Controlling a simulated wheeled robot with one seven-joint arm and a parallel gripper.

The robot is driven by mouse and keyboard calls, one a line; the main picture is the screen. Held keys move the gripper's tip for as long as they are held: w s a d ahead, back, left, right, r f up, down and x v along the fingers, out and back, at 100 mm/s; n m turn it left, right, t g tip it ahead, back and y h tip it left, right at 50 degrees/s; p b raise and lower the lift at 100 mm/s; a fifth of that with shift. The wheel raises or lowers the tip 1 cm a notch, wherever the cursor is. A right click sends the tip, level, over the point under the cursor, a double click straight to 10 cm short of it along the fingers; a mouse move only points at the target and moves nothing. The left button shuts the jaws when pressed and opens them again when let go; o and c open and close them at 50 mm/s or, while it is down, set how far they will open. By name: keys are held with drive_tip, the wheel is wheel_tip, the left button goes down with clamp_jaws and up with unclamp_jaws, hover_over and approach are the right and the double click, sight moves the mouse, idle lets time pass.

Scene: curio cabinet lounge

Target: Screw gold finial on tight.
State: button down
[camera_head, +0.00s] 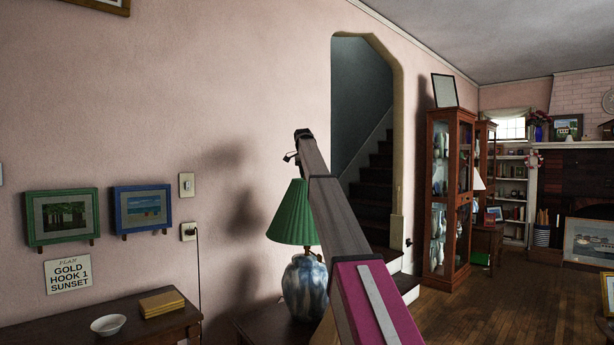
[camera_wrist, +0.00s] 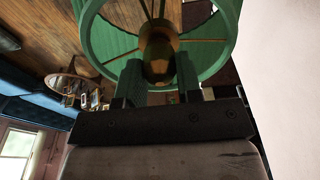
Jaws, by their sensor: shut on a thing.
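The gold finial (camera_wrist: 158,48) shows in the wrist view at the top centre of the lamp's green shade (camera_wrist: 103,40), between the two fingers of my gripper (camera_wrist: 159,68). My gripper is shut on it. The finial's lower part and its thread are hidden, so I cannot tell how tightly it sits. In the head view, the lamp has a green pleated shade (camera_head: 290,215) and a blue and white ceramic base (camera_head: 304,288), and stands upright. My arm reaches over it and hides its right side. The finial cannot be made out in the head view.
The lamp stands on a dark table (camera_head: 265,326) near the pink wall. Left of it, a dark sideboard (camera_head: 60,322) holds a white bowl (camera_head: 108,325) and a yellow book (camera_head: 170,302). A stair opening and glass cabinet (camera_head: 447,200) are beyond. Wooden floor (camera_head: 500,305) is open at right.

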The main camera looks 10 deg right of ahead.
drive_tip(key=c, duration=0.9)
unclamp_jaws()
drive_tip(key=shift+s, duration=0.1)
